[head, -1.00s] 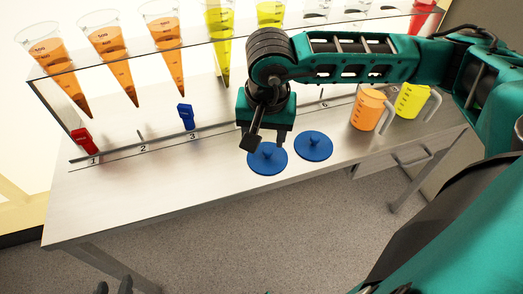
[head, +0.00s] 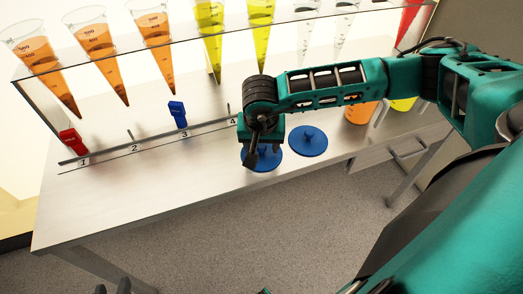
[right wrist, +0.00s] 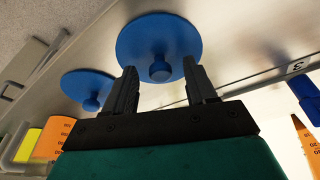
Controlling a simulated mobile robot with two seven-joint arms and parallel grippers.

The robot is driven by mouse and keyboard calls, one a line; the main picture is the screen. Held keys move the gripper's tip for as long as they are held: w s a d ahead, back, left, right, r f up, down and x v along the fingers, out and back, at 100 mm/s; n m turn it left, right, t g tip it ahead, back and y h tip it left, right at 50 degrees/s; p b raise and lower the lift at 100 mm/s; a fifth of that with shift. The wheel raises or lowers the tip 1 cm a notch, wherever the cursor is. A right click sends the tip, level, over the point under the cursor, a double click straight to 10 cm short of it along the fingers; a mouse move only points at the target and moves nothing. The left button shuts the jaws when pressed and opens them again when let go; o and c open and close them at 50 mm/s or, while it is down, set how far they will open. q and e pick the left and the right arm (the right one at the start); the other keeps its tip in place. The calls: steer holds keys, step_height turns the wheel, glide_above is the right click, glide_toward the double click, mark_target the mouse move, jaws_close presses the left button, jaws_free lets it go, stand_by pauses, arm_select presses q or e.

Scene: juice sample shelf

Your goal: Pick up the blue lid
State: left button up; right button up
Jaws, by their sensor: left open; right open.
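Two round blue lids with knobs lie flat on the metal table. The nearer lid (head: 267,163) is partly hidden under my right gripper (head: 260,155); the other lid (head: 308,141) lies just to its right. In the right wrist view, the nearer lid (right wrist: 140,40) has its knob (right wrist: 160,72) in line with the gap between the open, empty fingers (right wrist: 160,76). I cannot tell whether the fingertips reach down to the knob. The other lid (right wrist: 84,88) shows to the left there. Only the dark tips of my left gripper (head: 112,287) show, apart, at the bottom edge.
Cones of orange, yellow and red juice hang in a rack (head: 220,42) above the table (head: 120,195). A red valve (head: 70,141) and a blue valve (head: 178,115) sit near the numbered strip. An orange jug (head: 360,112) and a yellow jug (head: 403,104) stand at right.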

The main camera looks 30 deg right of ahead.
steer(key=shift+w+f, duration=0.1)
steer(key=shift+f, duration=0.25)
steer(key=shift+c, duration=0.2)
jaws_close()
